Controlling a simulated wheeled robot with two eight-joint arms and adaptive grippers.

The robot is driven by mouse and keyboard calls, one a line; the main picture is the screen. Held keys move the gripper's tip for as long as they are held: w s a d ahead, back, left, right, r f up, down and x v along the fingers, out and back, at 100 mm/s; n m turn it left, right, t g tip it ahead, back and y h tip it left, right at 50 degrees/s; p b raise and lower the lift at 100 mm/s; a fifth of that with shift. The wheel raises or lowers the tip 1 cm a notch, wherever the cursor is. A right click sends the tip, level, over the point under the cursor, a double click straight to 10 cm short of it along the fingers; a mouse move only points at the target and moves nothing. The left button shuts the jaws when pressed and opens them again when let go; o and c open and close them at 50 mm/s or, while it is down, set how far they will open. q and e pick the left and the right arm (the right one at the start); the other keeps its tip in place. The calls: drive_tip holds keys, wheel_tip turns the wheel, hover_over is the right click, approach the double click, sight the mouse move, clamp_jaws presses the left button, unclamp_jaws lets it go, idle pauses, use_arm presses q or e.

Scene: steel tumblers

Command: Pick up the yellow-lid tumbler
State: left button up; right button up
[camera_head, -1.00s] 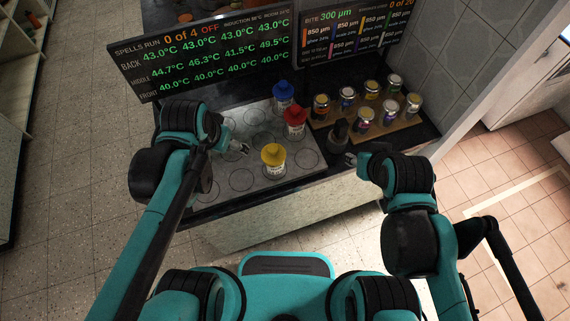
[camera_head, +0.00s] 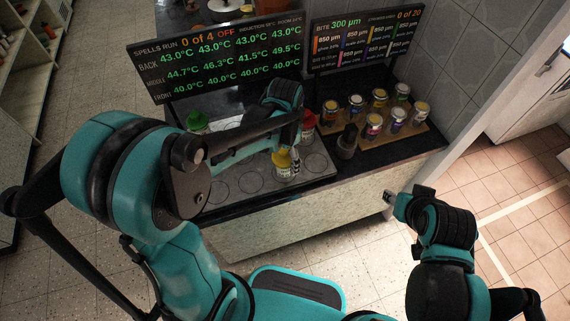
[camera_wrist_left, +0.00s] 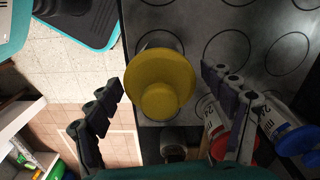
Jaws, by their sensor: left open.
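The yellow-lid tumbler (camera_head: 283,170) stands upright near the front right of the grey marked plate (camera_head: 219,191). Its wide yellow lid (camera_wrist_left: 160,85) shows from above in the left wrist view. My left gripper (camera_head: 294,161) is at the tumbler, open, with one finger on each side of the lid in the left wrist view (camera_wrist_left: 165,90). Gaps show between lid and fingers there. My right gripper (camera_head: 388,198) is off the counter's front right; its fingers are too small to judge.
A red-lid tumbler (camera_head: 308,123) stands just behind, partly hidden by my arm. A blue-lid tumbler (camera_wrist_left: 298,142) is near the right finger in the wrist view. A green-lid tumbler (camera_head: 197,122) is back left. A dark object (camera_head: 347,140) and several jars (camera_head: 373,124) stand right.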

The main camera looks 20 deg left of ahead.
use_arm(q)
wheel_tip(320, 180, down, 4)
drive_tip(key=shift+r+b, duration=0.1)
drive_tip(key=shift+b, duration=0.6)
drive_tip(key=shift+r, duration=0.1)
drive_tip(key=c, duration=1.5)
